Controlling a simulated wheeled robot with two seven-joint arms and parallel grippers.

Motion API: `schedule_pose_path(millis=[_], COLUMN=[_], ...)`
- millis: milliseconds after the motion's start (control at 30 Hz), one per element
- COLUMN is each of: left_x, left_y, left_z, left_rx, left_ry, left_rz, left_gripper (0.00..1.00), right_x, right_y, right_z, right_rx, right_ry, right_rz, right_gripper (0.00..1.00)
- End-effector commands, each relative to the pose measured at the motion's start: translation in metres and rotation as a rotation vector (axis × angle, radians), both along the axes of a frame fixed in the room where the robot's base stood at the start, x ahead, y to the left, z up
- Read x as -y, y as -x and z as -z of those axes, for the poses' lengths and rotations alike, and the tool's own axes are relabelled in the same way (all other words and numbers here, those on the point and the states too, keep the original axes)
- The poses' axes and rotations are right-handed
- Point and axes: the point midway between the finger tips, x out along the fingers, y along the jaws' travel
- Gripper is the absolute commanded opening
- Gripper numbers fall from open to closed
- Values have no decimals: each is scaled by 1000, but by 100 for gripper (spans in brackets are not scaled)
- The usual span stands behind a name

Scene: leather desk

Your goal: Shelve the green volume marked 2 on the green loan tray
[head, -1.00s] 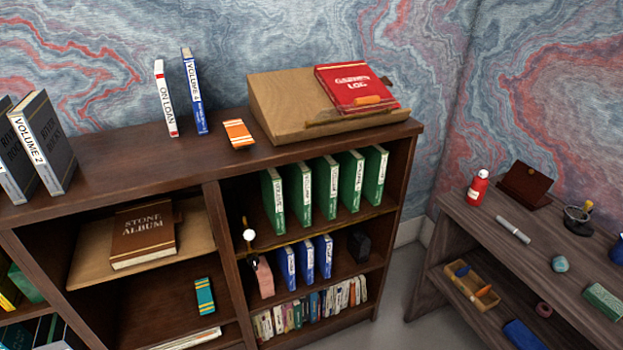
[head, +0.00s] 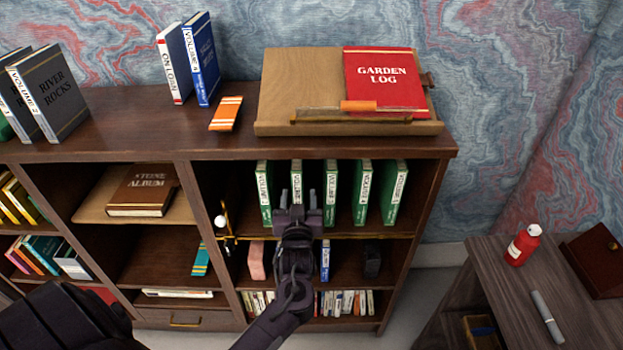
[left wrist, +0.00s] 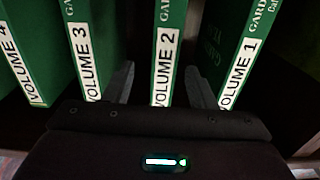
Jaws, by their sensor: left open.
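Several green volumes stand upright in a row in the upper right compartment of the bookcase. My left gripper (head: 298,195) is open in front of the second from the left. In the left wrist view, the green volume marked 2 (left wrist: 165,55) stands between my two open fingers (left wrist: 160,88), with a gap on each side. Volume 3 (left wrist: 80,45) and volume 1 (left wrist: 240,65) stand outside the fingers. I cannot make out a green loan tray; a green thing (head: 5,129) is cut off at the left edge of the bookcase top. My right gripper is not in view.
A sloped wooden stand (head: 300,90) with a red book (head: 385,80) is on the bookcase top (head: 170,135). An orange-striped item (head: 226,113) lies beside it. A white knob (head: 220,221) is left of the green row. A side table (head: 510,290) is at right.

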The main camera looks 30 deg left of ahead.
Motion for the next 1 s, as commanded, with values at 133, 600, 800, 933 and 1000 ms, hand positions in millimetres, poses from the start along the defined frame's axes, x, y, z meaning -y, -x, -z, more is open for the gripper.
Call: schedule_pose_path(millis=[133,600,800,933,1000], left_x=[-9,-39,-41,-41,-41], left_y=[-13,-62,-65,-65,-65], left_z=[-2,2,4,4,4], left_rx=[3,1,1,1,1], left_ry=[-3,-2,0,-1,-1], left_rz=[-3,0,0,0,0], left_gripper=[51,51,51,44,35], right_x=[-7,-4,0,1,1], right_y=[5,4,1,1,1], right_z=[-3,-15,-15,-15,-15], right_rx=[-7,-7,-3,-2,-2], right_ry=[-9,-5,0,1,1], right_rz=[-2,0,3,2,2], right_gripper=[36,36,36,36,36])
